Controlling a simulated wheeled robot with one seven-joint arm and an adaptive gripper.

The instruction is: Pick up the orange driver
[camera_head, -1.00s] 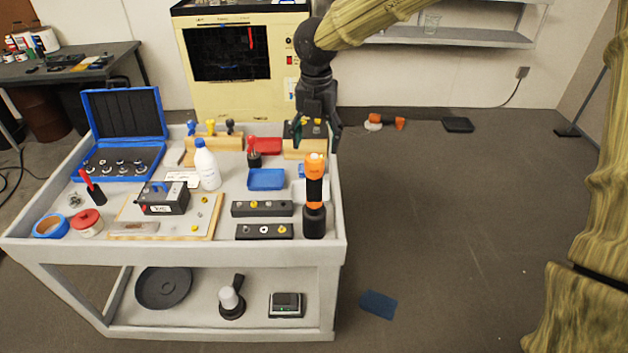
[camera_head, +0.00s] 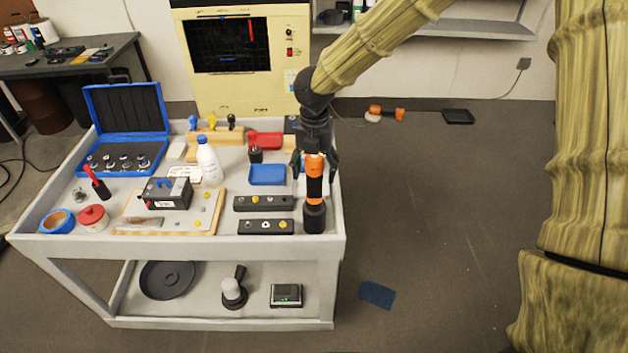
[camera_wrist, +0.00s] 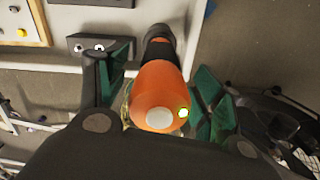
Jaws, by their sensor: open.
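The orange driver (camera_head: 314,187) stands upright at the cart's right front corner, with an orange and black body and a wide black base. My gripper (camera_head: 315,172) is open at the driver's upper part, coming from behind and above. In the wrist view the driver's rounded orange top (camera_wrist: 158,97) lies between the green-padded fingers of my gripper (camera_wrist: 160,90). A gap shows between the top and the fingers; contact cannot be told clearly.
The grey cart (camera_head: 180,245) holds two dark blocks with knobs (camera_head: 264,203) left of the driver, a blue tray (camera_head: 268,175), a white bottle (camera_head: 209,162) and a blue case (camera_head: 125,110). The floor right of the cart is mostly clear.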

